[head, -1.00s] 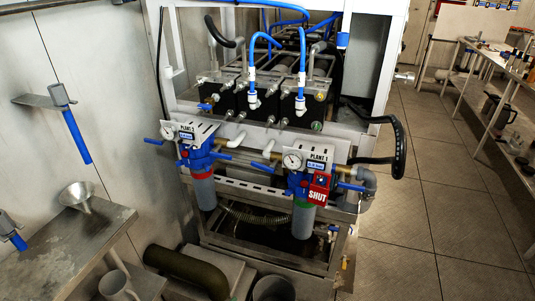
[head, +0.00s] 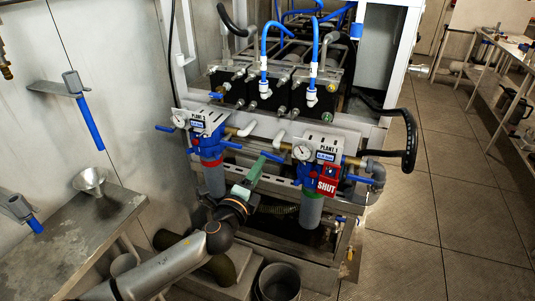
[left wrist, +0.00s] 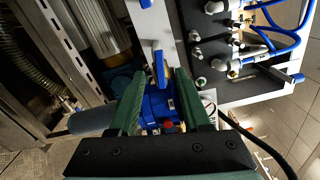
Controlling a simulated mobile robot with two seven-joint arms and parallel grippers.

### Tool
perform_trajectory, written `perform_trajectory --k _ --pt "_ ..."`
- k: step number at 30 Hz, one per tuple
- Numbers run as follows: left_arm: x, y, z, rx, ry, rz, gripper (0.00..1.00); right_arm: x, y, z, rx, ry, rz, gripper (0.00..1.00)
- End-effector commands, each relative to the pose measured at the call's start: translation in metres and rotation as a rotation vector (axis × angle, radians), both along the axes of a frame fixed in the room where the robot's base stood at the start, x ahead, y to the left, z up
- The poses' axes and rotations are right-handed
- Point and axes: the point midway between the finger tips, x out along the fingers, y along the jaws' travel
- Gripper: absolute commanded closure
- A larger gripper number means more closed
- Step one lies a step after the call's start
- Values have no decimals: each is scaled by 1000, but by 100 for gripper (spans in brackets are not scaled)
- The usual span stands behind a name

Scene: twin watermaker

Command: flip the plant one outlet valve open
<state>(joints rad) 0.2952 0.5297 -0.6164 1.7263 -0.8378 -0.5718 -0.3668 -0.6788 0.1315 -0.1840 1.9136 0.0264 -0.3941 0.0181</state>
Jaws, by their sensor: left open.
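The plant 1 filter unit (head: 318,165) has a white plate, a round gauge, a blue head and a grey bowl. A red SHUT tag (head: 328,182) hangs on its right side. A blue lever (head: 359,179) sticks out right of the tag, roughly level; another (head: 272,156) sticks out on the left. I cannot tell from a label which is the outlet valve. My left gripper (head: 262,166) is at the left lever. In the left wrist view its green fingers (left wrist: 158,88) are apart, with a blue lever (left wrist: 159,66) between or just beyond their tips. Contact is unclear.
The plant 2 filter unit (head: 207,140) stands left of plant 1, close to my left arm. A black hose (head: 408,145) loops at the right of the frame. A bucket (head: 280,283) is on the floor below. A steel bench (head: 60,240) stands at left.

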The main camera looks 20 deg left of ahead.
Motion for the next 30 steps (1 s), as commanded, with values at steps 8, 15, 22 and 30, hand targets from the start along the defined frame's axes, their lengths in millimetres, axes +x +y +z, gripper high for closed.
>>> perform_trajectory --k 8,15,22,30 --pt "46 -2 0 -1 0 1 52 0 0 1 0 0 0 100" --pt "67 -3 0 -3 0 0 52 0 0 0 0 0 0 100" --pt "71 -4 0 -2 0 -1 52 0 0 0 0 0 0 100" --pt "71 -3 0 -2 1 0 65 0 0 0 0 0 0 100"
